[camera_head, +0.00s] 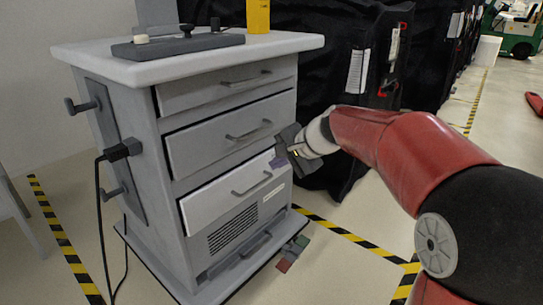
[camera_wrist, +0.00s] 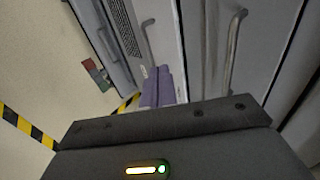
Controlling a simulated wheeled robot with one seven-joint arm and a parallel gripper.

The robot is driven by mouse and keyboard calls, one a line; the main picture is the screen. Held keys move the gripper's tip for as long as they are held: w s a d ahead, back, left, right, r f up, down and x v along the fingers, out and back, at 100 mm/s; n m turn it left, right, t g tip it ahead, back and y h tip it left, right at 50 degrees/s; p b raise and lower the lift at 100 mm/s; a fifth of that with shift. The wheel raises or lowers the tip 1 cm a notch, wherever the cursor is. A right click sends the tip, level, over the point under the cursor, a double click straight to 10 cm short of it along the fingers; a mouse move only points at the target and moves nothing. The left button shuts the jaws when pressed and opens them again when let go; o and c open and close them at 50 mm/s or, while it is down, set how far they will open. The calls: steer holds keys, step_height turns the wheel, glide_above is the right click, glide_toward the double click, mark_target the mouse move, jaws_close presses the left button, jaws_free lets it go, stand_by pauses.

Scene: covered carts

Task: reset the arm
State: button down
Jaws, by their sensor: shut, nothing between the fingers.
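My red and black arm reaches in from the right in the head view. My gripper (camera_head: 279,160) is beside the right part of the grey cart's front (camera_head: 237,205), near the lower edge of the middle drawer (camera_head: 230,135). The wrist view shows its purple fingers (camera_wrist: 161,86) together, with nothing between them. They are close to the drawer fronts; I cannot tell whether they touch. Drawer handles (camera_wrist: 233,48) show near the fingers in the wrist view.
A yellow block (camera_head: 258,16) and a dark grey panel with knobs (camera_head: 178,46) are on the cart top. Black covered carts (camera_head: 330,75) stand behind. A cable (camera_head: 101,220) hangs at the cart's left side.

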steer(key=s+d+n+h+p, duration=0.2)
steer(key=s+d, duration=0.3)
steer(key=s, duration=0.5)
steer(key=s+d+n+h+p, duration=0.1)
steer(key=s+d+n+h, duration=0.2)
steer(key=s+d, duration=0.3)
steer(key=s+d+n+h+p, duration=0.2)
steer(key=s+d, duration=0.3)
steer(key=s, duration=1)
steer(key=shift+d+f+n+p, duration=0.15)
steer(key=shift+d+n+p, duration=0.05)
steer(key=shift+n+p, duration=0.15)
